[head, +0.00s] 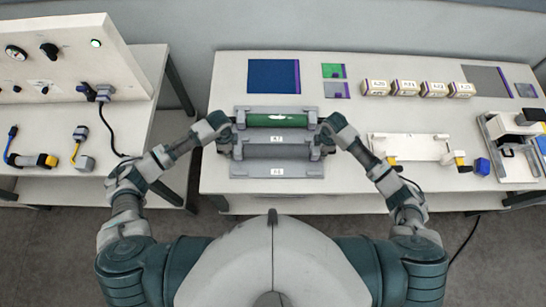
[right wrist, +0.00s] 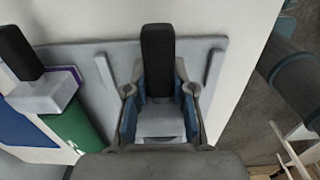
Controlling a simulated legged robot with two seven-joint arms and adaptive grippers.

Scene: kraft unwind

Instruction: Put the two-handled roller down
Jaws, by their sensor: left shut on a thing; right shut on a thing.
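A grey roller (head: 278,152) lies crosswise between my two grippers at the rack's middle row, in the head view. My left gripper (head: 226,138) is shut at its left end, and the grip itself is partly hidden by the wrist. My right gripper (head: 326,138) is shut at its right end. In the right wrist view my right gripper (right wrist: 160,110) has its fingers on both sides of an upright dark handle (right wrist: 158,55) on a grey end block. Whether the roller touches the rack I cannot tell.
A green roller (head: 277,120) lies just behind, in the back row of the grey rack (head: 278,171). The front row, with a white label, is empty. Several small boxes (head: 404,88) and a white plate (head: 410,147) are to the right. A panel bench (head: 60,125) stands left.

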